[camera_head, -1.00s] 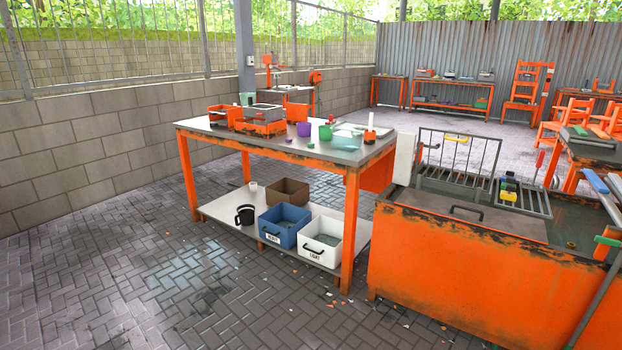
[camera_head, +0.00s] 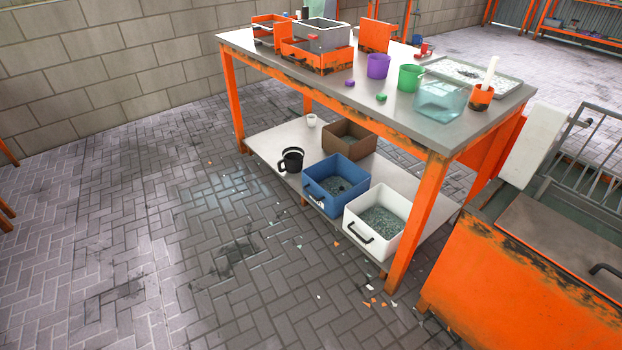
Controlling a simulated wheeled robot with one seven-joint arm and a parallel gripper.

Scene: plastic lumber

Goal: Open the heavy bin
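The blue bin (camera_head: 318,201), whose front label read "HEAVY" in the earlier view, sits on the lower shelf of the orange-framed table. Its top is uncovered and it holds grey-green flakes. A dark handle is on its front; the label is too small to read now. The white bin (camera_head: 376,249), labelled "LIGHT" in the earlier view, stands to its right with similar flakes and a black handle. My gripper is not in view.
The shelf (camera_head: 275,147) also bears a brown box (camera_head: 349,139), a black mug (camera_head: 291,161) and a white cup (camera_head: 311,121). An orange table leg (camera_head: 416,225) stands right of the bins. An orange tank (camera_head: 520,285) is at right. Paved floor (camera_head: 200,240) at left is clear.

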